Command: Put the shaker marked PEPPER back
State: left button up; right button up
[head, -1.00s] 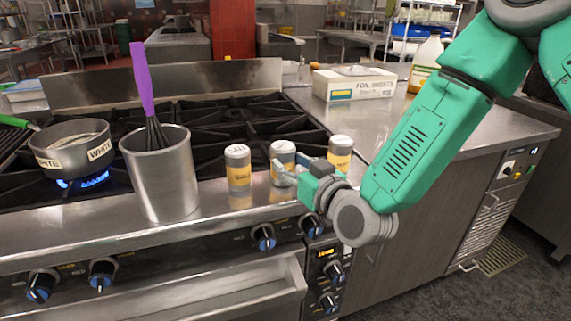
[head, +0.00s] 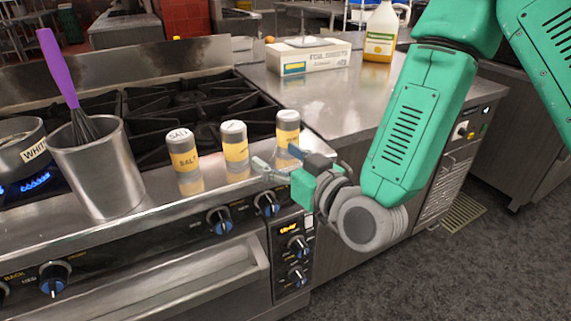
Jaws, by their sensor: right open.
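Three shakers with grey tops and yellow label bands stand upright in a row on the stove's front ledge. The left shaker (head: 182,150) reads SALT. The labels of the middle shaker (head: 235,145) and the right shaker (head: 287,124) are too small to read, so I cannot tell which is marked PEPPER. My right gripper (head: 277,158) is open and empty, with its fingers just in front of the right shaker and overlapping its lower part in the view. I cannot tell whether they touch it. My left gripper is not in view.
A steel pot (head: 98,172) with a purple whisk (head: 60,72) stands left of the shakers. A saucepan (head: 22,150) sits by a lit blue flame at the far left. A foil box (head: 308,60) and a jug (head: 381,32) stand on the mostly clear counter (head: 350,100).

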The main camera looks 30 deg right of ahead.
jog(key=s+a+p, duration=0.3)
jog(key=s+p, duration=0.1)
jog(key=p, duration=0.1)
jog(key=s+d+f+g+h, duration=0.15)
jog(key=s+f+g, duration=0.25)
jog(key=f, duration=0.5)
jog(key=s+d+f+g+y, duration=0.1)
jog(key=s+d+f+g, duration=0.25)
jog(key=f, duration=0.55)
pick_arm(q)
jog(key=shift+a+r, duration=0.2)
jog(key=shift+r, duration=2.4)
pick_arm(e)
jog(key=s+d+f+m+g+h, duration=0.1)
jog(key=s+f+g, duration=0.3)
jog(key=s, duration=0.4)
jog(key=s+d+f+g+h, duration=0.2)
jog(key=s+d+f+g, duration=0.2)
jog(key=s, duration=0.4)
jog(key=shift+s+f+m+g, duration=0.25)
jog(key=shift+f+m+g, duration=0.25)
jog(key=shift+f, duration=0.7)
